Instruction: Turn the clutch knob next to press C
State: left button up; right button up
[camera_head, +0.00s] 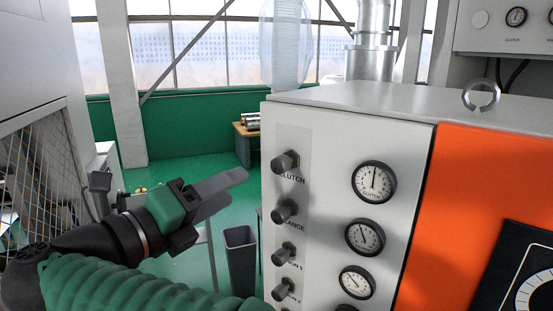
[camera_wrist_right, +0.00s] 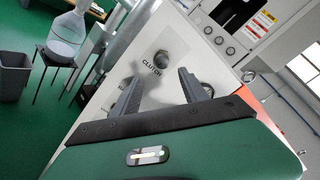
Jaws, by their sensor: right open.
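The dark clutch knob (camera_head: 284,162) is the top one in a column of knobs on the white panel (camera_head: 325,145), with the label CLUTCH under it. In the right wrist view the clutch knob (camera_wrist_right: 162,59) lies ahead of the fingertips, between them in the picture. My right gripper (camera_head: 232,187) is open and empty, left of the panel and apart from the knob; its two fingers also show in the right wrist view (camera_wrist_right: 160,76). My left gripper is not in view.
Below are a balance knob (camera_head: 284,211) and further knobs. A clutch gauge (camera_head: 374,182) and other gauges sit to their right. An orange panel (camera_head: 460,200) is further right. A grey bin (camera_head: 240,262) stands on the green floor. A metal ring (camera_head: 482,96) stands on the cabinet top.

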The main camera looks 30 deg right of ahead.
aim_at(275, 166)
jog(key=p+x, duration=0.4)
jog(key=x, duration=0.9)
jog(key=shift+d+r+p, duration=0.15)
jog(key=shift+d+p, duration=0.15)
jog(key=shift+p, duration=0.1)
jog(key=shift+w+d, duration=0.15)
jog(key=shift+w, duration=0.05)
jog(key=shift+c, duration=0.4)
jog(key=shift+s, duration=0.1)
jog(key=shift+c, duration=1.3)
grip_shut()
